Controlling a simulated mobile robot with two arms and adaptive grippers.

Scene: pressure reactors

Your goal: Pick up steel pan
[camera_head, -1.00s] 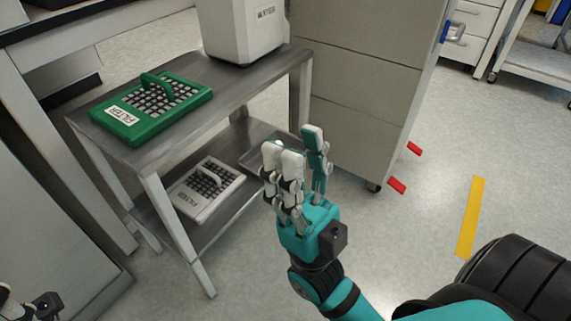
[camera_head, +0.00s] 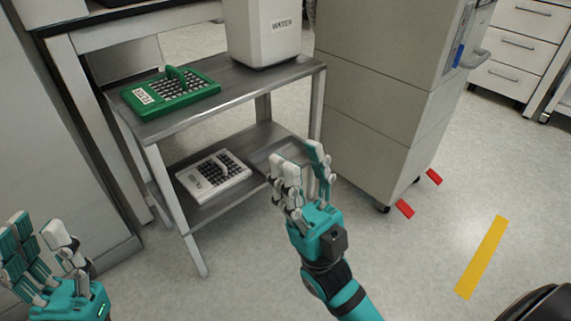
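A flat grey metal shape that looks like the steel pan (camera_head: 274,150) lies on the right part of the cart's lower shelf, partly hidden by my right gripper's fingers. My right gripper (camera_head: 303,167) is in front of the cart, fingers pointing up and apart, open and empty. It overlaps the pan in the picture; I cannot tell that it touches. My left gripper (camera_head: 42,245) is at the lower left, open and empty, well away from the pan.
The two-shelf metal cart (camera_head: 222,105) carries a green filter (camera_head: 171,92) and a white water container (camera_head: 263,35) on top. A white filter (camera_head: 213,175) lies on the lower shelf. Floor in front is clear.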

